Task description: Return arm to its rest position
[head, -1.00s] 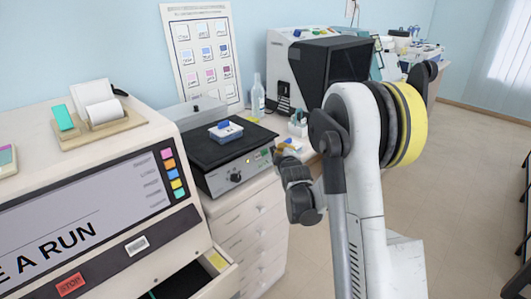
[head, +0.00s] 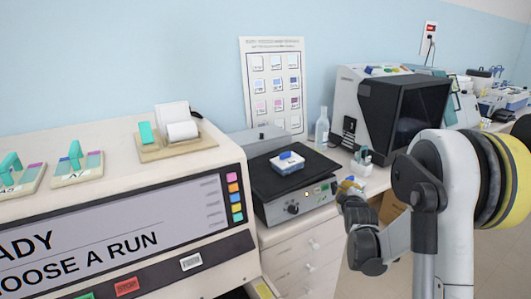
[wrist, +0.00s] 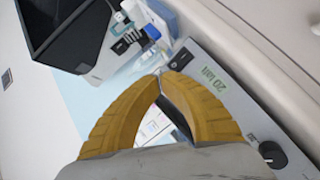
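My gripper (head: 350,186) is at the end of my folded arm, in front of the right front corner of the black-topped hot plate (head: 318,201). In the wrist view the yellow fingers (wrist: 160,74) curve inward and their tips meet, with nothing seen between them. The hot plate's front panel and knob (wrist: 272,154) lie beyond the fingers there. I cannot tell the exact gap between gripper and plate.
A blue-and-white box (head: 287,163) rests on the hot plate. A clear bottle (head: 322,130) and a black-fronted machine (head: 415,112) stand behind. The large stainer with a screen (head: 120,225) fills the left. Slide racks with green handles (head: 76,164) sit on it.

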